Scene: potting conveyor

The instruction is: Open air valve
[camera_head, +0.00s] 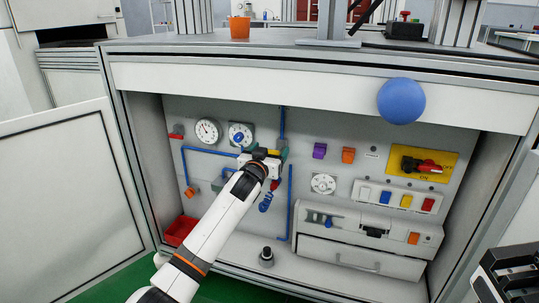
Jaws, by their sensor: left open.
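A grey panel (335,133) inside the open cabinet carries blue pipes, gauges and switches. A blue handle (265,202) sits low beside the blue pipe (290,200), and a small blue part (238,138) sits on the right-hand gauge. I cannot tell for sure which of these is the air valve. My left gripper (262,157) is at the panel by the pipes, just right of and below that gauge. It is open; its fingertips are hard to make out, and it hides part of the panel behind it. A dark part of my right gripper (508,275) shows at the lower right edge.
A red and yellow main switch (422,166) and a row of coloured rocker switches (398,197) are at the right. A grey drawer unit (365,240), a red bin (180,231) and a black knob (266,257) are below. A blue ball (401,101) shows before the upper frame.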

